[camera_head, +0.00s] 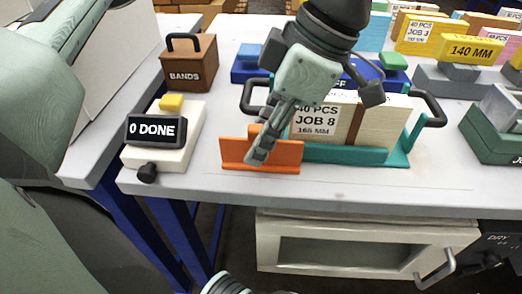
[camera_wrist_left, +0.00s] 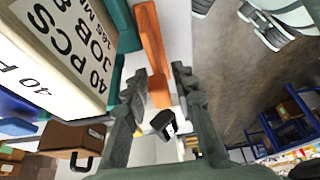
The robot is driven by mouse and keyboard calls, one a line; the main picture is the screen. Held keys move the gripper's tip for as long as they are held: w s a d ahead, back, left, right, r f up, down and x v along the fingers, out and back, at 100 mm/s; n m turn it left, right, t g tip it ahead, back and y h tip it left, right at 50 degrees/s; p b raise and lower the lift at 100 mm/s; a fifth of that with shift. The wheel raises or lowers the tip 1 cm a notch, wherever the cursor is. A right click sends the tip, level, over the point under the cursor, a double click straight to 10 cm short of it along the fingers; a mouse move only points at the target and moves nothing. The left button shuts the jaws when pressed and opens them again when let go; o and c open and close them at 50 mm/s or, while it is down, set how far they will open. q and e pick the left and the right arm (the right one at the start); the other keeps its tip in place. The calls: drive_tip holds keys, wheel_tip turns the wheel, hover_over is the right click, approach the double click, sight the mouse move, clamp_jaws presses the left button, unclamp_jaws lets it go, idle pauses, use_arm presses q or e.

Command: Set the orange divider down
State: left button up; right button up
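The orange divider (camera_head: 288,156) stands upright at the front of the white table, just left of the teal tray (camera_head: 350,154) that holds the JOB 8 card stack (camera_head: 318,122). My left gripper (camera_head: 262,150) comes down from above and hides the divider's middle. In the left wrist view the divider (camera_wrist_left: 154,45) runs up from between the fingertips (camera_wrist_left: 160,88). The fingers appear closed against its block, one on each side. Its underside is hidden, so I cannot tell whether it touches the table. Pale jointed parts, probably my right gripper (camera_wrist_left: 266,26), show at the top right; their opening is unclear.
The 0 DONE counter (camera_head: 157,131) stands left of the divider, with the brown BANDS box (camera_head: 189,65) behind it. The teal tray's dark handles (camera_head: 430,108) stick out at both ends. A narrow strip of the white table (camera_head: 340,179) is clear along the front edge.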

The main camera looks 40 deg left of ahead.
use_arm(q)
clamp_jaws()
drive_tip(key=shift+r, duration=0.2)
